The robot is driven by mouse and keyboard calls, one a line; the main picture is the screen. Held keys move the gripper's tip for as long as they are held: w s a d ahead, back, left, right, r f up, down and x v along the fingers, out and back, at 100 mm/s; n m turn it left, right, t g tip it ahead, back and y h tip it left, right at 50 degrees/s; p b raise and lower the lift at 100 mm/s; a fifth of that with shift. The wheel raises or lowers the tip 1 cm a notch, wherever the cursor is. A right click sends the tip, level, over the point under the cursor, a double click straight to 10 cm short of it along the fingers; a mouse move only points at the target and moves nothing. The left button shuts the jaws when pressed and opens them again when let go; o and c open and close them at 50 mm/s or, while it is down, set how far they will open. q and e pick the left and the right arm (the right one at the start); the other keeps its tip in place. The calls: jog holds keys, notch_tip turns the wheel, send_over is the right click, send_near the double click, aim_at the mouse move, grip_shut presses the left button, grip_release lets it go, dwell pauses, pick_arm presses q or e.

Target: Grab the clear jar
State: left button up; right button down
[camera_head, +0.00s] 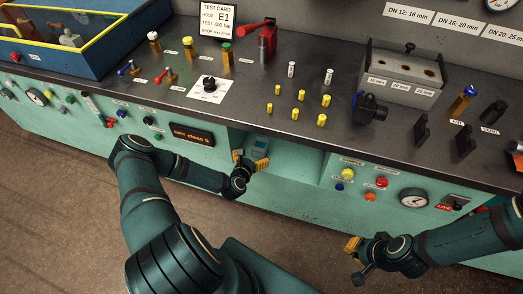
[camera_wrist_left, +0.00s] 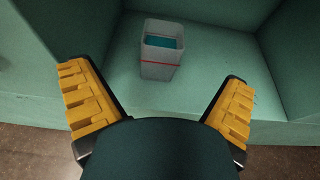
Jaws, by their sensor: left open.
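The clear jar (camera_wrist_left: 158,68) is a grey, see-through, squarish vessel with a teal content near the top and a red line around it. It stands upright in a green recess in the left wrist view. In the head view its top (camera_head: 260,144) shows just beyond my left gripper (camera_head: 251,160), which partly covers it. My left gripper is open and empty, its yellow-padded fingers (camera_wrist_left: 155,82) spread to either side, with the jar ahead between them and apart from both. My right gripper (camera_head: 357,258) hangs in front of the bench at lower right; its opening is unclear.
Green recess walls (camera_wrist_left: 285,50) flank the jar in the left wrist view. Above is the dark bench top (camera_head: 240,105) with small yellow fittings (camera_head: 295,113) and a hose block (camera_head: 402,80). Buttons and a gauge (camera_head: 413,197) sit on the front panel. The recess floor around the jar is clear.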

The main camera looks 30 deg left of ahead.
aim_at(262, 140)
pick_arm(q)
jog(key=x, duration=0.4)
jog(key=shift+w, duration=0.15)
jog(key=shift+r+b+x, duration=0.2)
jog(key=shift+b+x, duration=0.55)
jog(key=shift+x, duration=2.1)
jog(key=shift+w+d, duration=0.15)
jog(key=c, duration=1.2)
